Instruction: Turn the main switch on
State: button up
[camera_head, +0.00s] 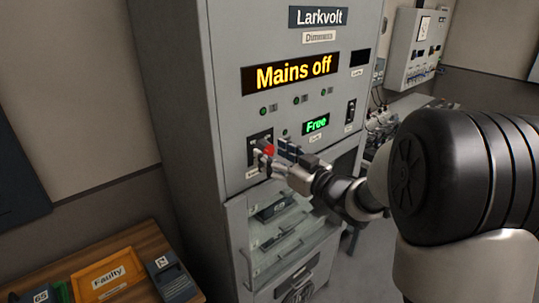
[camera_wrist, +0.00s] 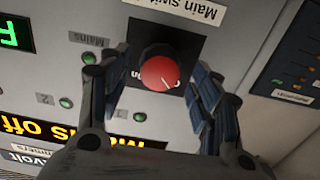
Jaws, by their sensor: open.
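The main switch is a round red knob (camera_head: 269,150) on a black plate, on the front of the grey cabinet (camera_head: 232,118). In the wrist view, which is upside down, the red knob (camera_wrist: 159,72) sits in front of its dark plate (camera_wrist: 188,45), with a "Main switch" label (camera_wrist: 180,8) at the top. My gripper (camera_head: 274,157) is at the switch. Its fingers are open, one on each side of the knob (camera_wrist: 160,68), with visible gaps. The knob carries a small pale mark near its edge. An amber display (camera_head: 292,73) reads "Mains off".
A green display (camera_head: 316,124) reads "Free", beside a black rocker switch (camera_head: 350,111). Small green lamps (camera_head: 298,99) sit above. Below is a glazed bay of drawers (camera_head: 285,230). A wooden table (camera_head: 125,238) with an orange "Faulty" tray (camera_head: 102,275) stands lower left.

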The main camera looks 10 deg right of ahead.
jog(key=shift+x, duration=0.85)
jog(key=shift+c, duration=0.2)
jog(key=c, duration=1)
